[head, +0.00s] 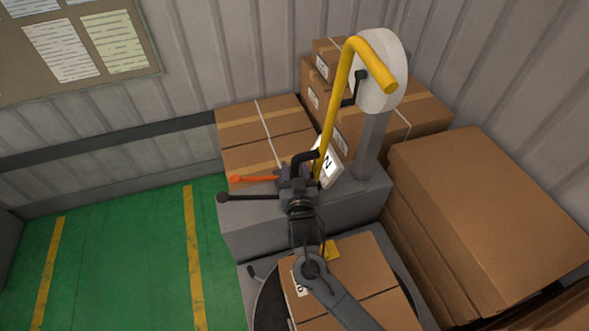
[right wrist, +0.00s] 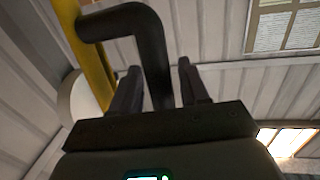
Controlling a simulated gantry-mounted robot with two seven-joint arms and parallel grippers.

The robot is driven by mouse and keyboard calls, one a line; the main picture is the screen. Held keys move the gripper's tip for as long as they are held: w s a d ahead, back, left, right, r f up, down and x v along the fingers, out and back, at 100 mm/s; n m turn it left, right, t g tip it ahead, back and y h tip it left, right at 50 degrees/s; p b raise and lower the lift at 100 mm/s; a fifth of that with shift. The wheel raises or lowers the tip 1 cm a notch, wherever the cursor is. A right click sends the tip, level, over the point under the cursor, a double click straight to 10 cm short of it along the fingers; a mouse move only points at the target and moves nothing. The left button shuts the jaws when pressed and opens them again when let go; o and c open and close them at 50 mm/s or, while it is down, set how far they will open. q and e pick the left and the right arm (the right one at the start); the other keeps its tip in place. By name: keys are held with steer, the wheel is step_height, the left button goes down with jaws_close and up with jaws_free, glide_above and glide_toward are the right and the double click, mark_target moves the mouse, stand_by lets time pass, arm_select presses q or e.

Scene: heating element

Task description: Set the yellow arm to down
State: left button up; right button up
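The yellow arm (head: 338,95) stands raised beside a white round drum on a grey post, its top bent over to the right. It also shows at the left of the right wrist view (right wrist: 92,45). A black bent handle (head: 304,158) sticks out from its lower part. My right gripper (head: 298,182) is at this handle. In the right wrist view, the gripper (right wrist: 158,85) is open, with the black handle (right wrist: 158,65) between its two fingers and a gap on the right side. My left gripper is not in view.
Orange (head: 250,179) and black (head: 245,197) levers stick out left of the grey machine base (head: 262,225). A carton (head: 355,275) lies in front of the machine. Large cartons (head: 490,210) crowd the right; more stand behind. The green floor (head: 125,260) at left is clear.

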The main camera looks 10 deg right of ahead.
jaws_close()
steer(key=shift+s, duration=0.1)
steer(key=shift+s+d+f+t+b, duration=0.1)
steer(key=shift+s+f+t+b, duration=0.2)
steer(key=shift+s+b, duration=0.2)
steer(key=s+d+f+m+t+b, duration=0.2)
steer(key=s+f+t+b, duration=0.4)
steer(key=s+b, duration=0.5)
steer(key=shift+d+h+b, duration=0.15)
steer(key=shift+h+b, duration=0.25)
steer(key=shift+b, duration=0.2)
